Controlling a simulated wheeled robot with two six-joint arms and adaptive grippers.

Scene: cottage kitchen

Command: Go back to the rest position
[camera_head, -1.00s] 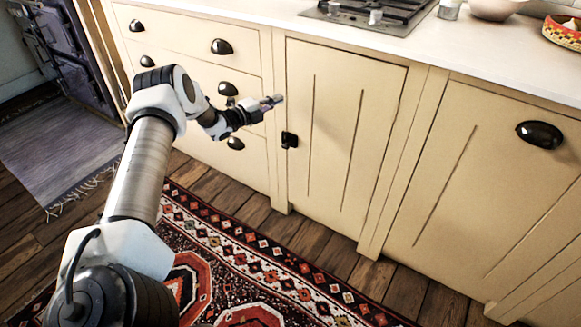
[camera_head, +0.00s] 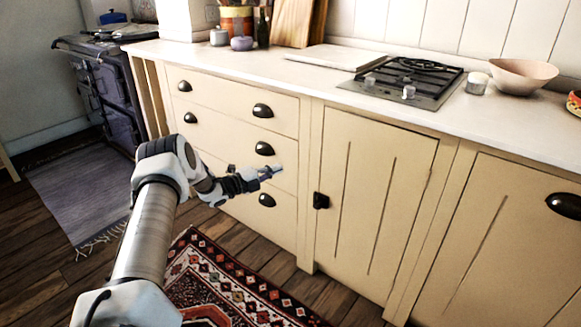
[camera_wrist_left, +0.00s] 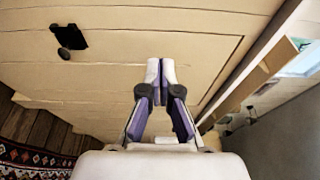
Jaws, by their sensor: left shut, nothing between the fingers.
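My left gripper (camera_head: 268,172) is in front of the cream drawers in the head view. Its fingertips point right, toward the cupboard door. In the left wrist view the two fingers of my left gripper (camera_wrist_left: 160,72) meet at the tips, with nothing between them. The cream cupboard front (camera_wrist_left: 120,45) lies beyond them, with a dark latch (camera_wrist_left: 70,37) at upper left. My right gripper is in neither view.
The closed cupboard door (camera_head: 370,190) and the drawers (camera_head: 235,100) face me. The worktop (camera_head: 300,75) above holds a gas hob (camera_head: 405,80) and a pale bowl (camera_head: 522,75). A patterned rug (camera_head: 235,285) lies on the wooden floor. A dark range cooker (camera_head: 105,95) stands at left.

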